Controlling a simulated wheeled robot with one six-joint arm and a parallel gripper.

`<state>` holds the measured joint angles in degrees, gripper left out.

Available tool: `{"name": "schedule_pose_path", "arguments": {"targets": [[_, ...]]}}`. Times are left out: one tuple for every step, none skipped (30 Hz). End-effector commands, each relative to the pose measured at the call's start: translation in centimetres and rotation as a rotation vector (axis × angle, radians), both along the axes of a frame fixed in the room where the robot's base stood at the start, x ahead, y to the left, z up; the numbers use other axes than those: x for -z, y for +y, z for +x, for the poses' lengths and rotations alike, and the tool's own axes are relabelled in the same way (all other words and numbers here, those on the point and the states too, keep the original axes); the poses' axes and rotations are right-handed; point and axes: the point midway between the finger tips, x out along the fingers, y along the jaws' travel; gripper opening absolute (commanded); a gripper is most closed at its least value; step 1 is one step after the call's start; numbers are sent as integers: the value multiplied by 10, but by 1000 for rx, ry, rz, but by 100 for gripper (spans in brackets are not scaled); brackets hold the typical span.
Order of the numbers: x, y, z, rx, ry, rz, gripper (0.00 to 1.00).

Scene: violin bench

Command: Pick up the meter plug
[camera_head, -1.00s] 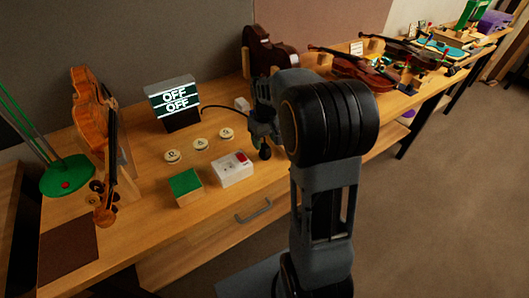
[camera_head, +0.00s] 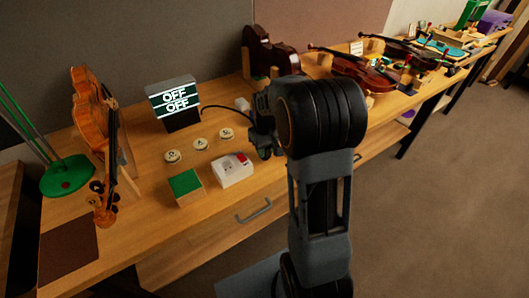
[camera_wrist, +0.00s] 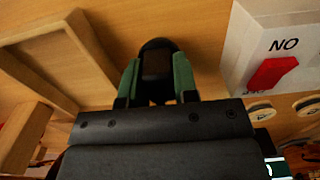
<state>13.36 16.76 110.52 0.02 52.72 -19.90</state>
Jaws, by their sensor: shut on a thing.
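The meter plug is a black rounded piece (camera_wrist: 158,52) between the green finger pads of my gripper (camera_wrist: 157,75) in the wrist view. My gripper is shut on it. In the head view my gripper (camera_head: 263,142) is over the bench, just right of the white socket box. The plug there is small and dark, partly merged with the gripper. I cannot tell whether it is clear of the bench top.
The white socket box (camera_head: 232,172) with a red switch (camera_wrist: 272,73) stands close by. Left of it are a green-topped block (camera_head: 185,186), small round discs (camera_head: 200,145) and a meter reading OFF (camera_head: 174,104). A violin (camera_head: 91,125) stands at left; more violins lie farther right.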

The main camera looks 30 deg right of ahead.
Motion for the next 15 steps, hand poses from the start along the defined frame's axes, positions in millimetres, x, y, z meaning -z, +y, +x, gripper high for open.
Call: {"name": "schedule_pose_path", "arguments": {"targets": [[0,0,0,0,0,0,19],[0,0,0,0,0,0,16],[0,0,0,0,0,0,12],[0,0,0,0,0,0,10],[0,0,0,0,0,0,7],[0,0,0,0,0,0,7],[0,0,0,0,0,0,7],[0,0,0,0,-1,0,7],[0,0,0,0,-1,0,7],[0,0,0,0,-1,0,7],[0,0,0,0,-1,0,7],[-1,0,0,0,-1,0,7],[-1,0,0,0,-1,0,7],[-2,0,0,0,-1,0,6],[-4,0,0,0,-2,0,6]]}}
